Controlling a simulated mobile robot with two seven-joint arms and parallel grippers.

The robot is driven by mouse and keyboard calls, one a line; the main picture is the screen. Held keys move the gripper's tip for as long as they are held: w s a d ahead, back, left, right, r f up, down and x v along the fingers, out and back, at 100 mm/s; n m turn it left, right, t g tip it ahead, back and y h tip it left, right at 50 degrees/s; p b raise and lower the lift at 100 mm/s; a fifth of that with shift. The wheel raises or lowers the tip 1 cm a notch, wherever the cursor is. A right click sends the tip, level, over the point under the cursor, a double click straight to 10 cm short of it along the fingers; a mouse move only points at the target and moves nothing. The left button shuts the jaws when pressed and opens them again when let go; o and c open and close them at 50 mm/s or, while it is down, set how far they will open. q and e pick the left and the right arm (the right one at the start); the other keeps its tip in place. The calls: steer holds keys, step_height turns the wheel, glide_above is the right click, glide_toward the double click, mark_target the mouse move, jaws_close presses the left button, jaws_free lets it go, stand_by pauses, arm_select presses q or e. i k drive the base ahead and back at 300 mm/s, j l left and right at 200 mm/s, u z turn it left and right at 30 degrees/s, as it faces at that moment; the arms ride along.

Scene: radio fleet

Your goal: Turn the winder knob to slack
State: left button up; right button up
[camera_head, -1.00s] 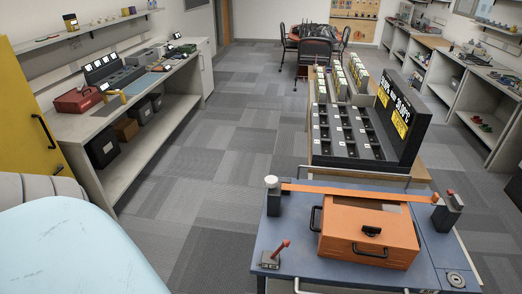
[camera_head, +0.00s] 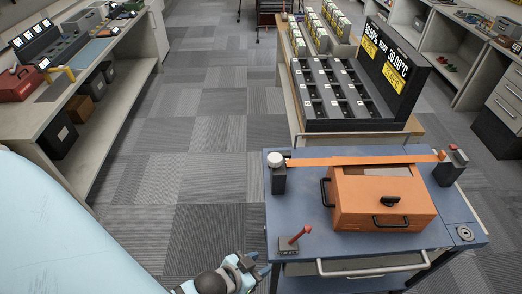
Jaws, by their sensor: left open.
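A white round knob (camera_head: 275,159), which looks like the winder knob, tops a dark post at the back left of the blue cart (camera_head: 300,236). An orange strap (camera_head: 350,160) runs from this post to a dark post with a red knob (camera_head: 453,147) at the right. The strap passes the back of an orange case (camera_head: 350,218) with black handles. My left gripper (camera_head: 260,268) is open at the bottom, left of the cart's front corner, well apart from the white knob. My right gripper is not in view.
A red-handled lever (camera_head: 299,235) stands at the cart's front left, between my left gripper and the white knob. A dark compartment rack (camera_head: 350,125) stands behind the cart. The carpet (camera_head: 185,180) to the left is clear.

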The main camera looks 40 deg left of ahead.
mark_target(275, 159)
steer(key=j, duration=0.85)
steer(key=i+j, duration=0.1)
steer(key=j, duration=0.75)
steer(key=i+j, duration=0.1)
steer(key=j, duration=0.8)
